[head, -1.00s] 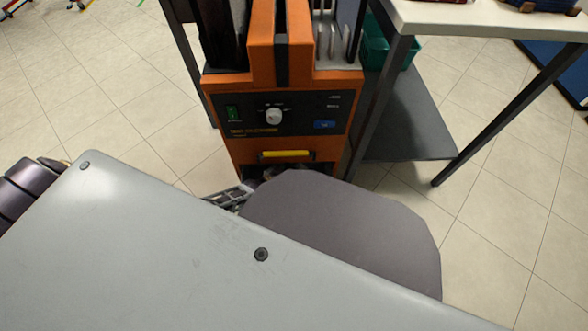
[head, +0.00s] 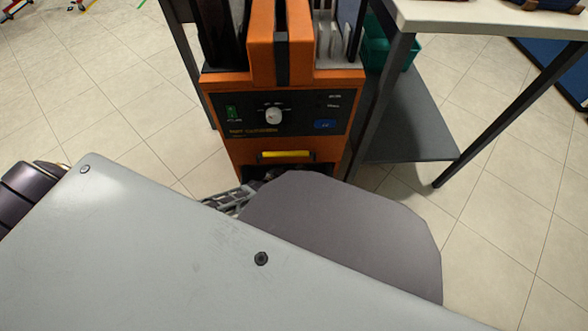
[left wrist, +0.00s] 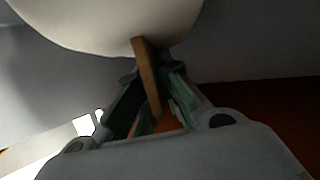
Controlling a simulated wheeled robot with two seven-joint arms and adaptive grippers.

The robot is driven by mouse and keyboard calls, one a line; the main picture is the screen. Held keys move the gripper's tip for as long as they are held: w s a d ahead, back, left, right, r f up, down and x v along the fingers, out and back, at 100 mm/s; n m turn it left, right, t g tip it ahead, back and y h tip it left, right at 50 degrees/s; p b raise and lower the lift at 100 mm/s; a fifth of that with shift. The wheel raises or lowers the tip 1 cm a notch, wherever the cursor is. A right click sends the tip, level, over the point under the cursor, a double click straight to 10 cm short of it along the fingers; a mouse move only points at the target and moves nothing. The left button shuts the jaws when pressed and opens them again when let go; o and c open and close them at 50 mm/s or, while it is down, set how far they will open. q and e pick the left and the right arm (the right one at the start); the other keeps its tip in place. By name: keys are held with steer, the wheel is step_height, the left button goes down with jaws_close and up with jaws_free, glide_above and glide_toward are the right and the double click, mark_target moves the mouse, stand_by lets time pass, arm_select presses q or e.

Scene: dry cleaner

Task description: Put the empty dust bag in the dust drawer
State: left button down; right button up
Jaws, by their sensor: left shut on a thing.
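The dust bag shows in the left wrist view as a pale rounded body (left wrist: 110,18) with a flat tan tab (left wrist: 148,78). My left gripper (left wrist: 151,85) is shut on the tan tab, and the pale body lies just beyond the fingertips. In the head view only a slotted grey part of my left gripper (head: 230,201) shows, low in front of the orange machine (head: 222,80); my own arm hides the rest and the bag. The dust drawer with a yellow handle (head: 285,156) is at the machine's bottom front, with a dark gap below the handle. My right gripper is out of view.
The machine's dark panel (head: 300,108) has a white knob. A table (head: 490,18) with dark legs and a low shelf (head: 415,130) stands close on its right, holding a teal bin (head: 385,50). Tiled floor is open at left and far right.

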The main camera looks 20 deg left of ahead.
arm_select(q)
steer(key=shift+f, duration=0.25)
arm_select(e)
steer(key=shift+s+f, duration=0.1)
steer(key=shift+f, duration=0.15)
arm_select(q)
steer(key=c, duration=1.6)
jaws_free()
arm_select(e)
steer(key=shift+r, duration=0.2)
arm_select(q)
steer(key=shift+r, duration=0.15)
